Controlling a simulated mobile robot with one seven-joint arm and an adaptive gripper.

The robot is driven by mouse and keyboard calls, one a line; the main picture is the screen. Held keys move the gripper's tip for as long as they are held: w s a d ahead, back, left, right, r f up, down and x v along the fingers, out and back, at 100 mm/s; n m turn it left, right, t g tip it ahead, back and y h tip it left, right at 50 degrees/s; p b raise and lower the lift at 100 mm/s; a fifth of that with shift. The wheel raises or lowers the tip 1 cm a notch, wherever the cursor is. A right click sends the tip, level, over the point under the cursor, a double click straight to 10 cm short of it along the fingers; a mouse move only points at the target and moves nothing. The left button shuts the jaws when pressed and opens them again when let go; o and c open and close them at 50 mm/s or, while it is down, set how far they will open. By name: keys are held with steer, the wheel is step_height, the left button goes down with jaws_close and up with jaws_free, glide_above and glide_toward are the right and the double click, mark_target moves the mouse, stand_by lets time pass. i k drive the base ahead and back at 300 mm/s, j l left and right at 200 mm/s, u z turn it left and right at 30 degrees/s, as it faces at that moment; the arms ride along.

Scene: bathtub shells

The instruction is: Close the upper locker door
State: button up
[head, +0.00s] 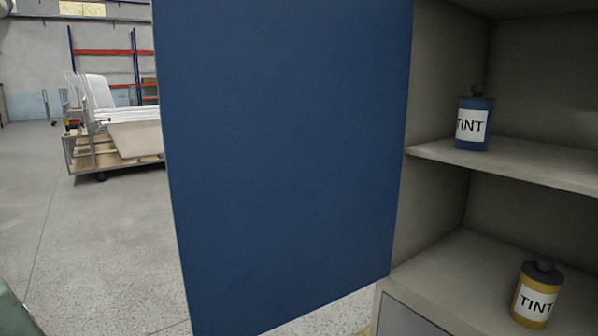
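The locker door (285,150) is a large flat blue panel that fills the middle of the head view. It stands open, swung out to the left of the locker, and its right edge meets the locker's side. The grey locker (540,200) is open on the right, with its inside in plain view. The door's top edge is out of the frame. I see no handle on the face that shows. My gripper is not in view.
A blue tint bottle (474,122) stands on the locker's middle shelf (520,165). A yellow tint bottle (537,295) stands on the level below. A cart with white tubs (132,135) and an orange rack (105,70) are far left. Open concrete floor (100,240) lies left of the door.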

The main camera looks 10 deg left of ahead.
mark_target(283, 122)
steer(key=j+z, duration=0.3)
steer(key=j, duration=0.3)
steer(key=k+j+z, duration=0.1)
steer(key=j+z, duration=0.15)
steer(key=j, duration=0.3)
steer(key=j+z, duration=0.3)
steer(key=j, duration=0.3)
steer(key=k+j+z, duration=0.15)
steer(key=j+z, duration=0.2)
steer(key=j, duration=0.2)
steer(key=i+j+z, duration=0.1)
steer(key=j+z, duration=0.2)
steer(key=j, duration=0.3)
steer(key=j+z, duration=0.25)
steer(key=j, duration=0.3)
steer(key=i+j+z, duration=0.1)
steer(key=j, duration=0.25)
steer(key=i+j+z, duration=0.1)
steer(key=j, duration=0.25)
steer(key=k+j+u, duration=0.2)
steer(key=k, duration=0.15)
steer(key=k+u, duration=0.2)
steer(key=k+j, duration=0.05)
steer(key=k, duration=0.05)
